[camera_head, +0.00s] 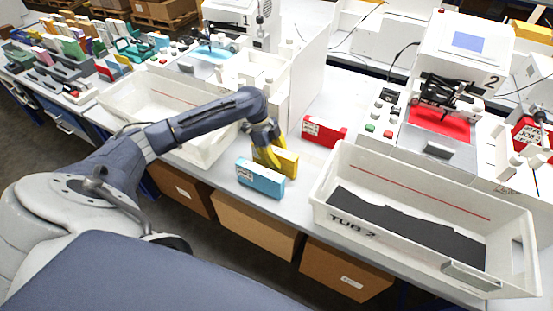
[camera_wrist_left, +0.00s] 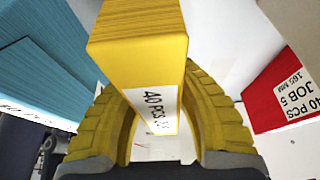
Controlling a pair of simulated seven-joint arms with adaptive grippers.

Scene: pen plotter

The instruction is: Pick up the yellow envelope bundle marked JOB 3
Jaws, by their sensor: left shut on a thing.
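The yellow envelope bundle (camera_head: 283,162) is upright on or just above the bench, behind the blue bundle; I cannot tell whether it touches the bench. My left gripper (camera_head: 265,148) reaches down over it and is shut on it. In the left wrist view the yellow bundle (camera_wrist_left: 138,48) stands between the two ribbed yellow fingers (camera_wrist_left: 158,95). Its white label reads "40 PCS" and the rest, including the job number, is cut off from view. My right gripper is not in view.
A blue bundle (camera_head: 260,179) stands close in front, and a red bundle (camera_head: 323,131), marked JOB 5 in the left wrist view (camera_wrist_left: 285,100), stands to the right. White TUB 2 (camera_head: 335,214) is at right; another white tub (camera_head: 207,153) is at left. Plotter 2 (camera_head: 470,45) is behind.

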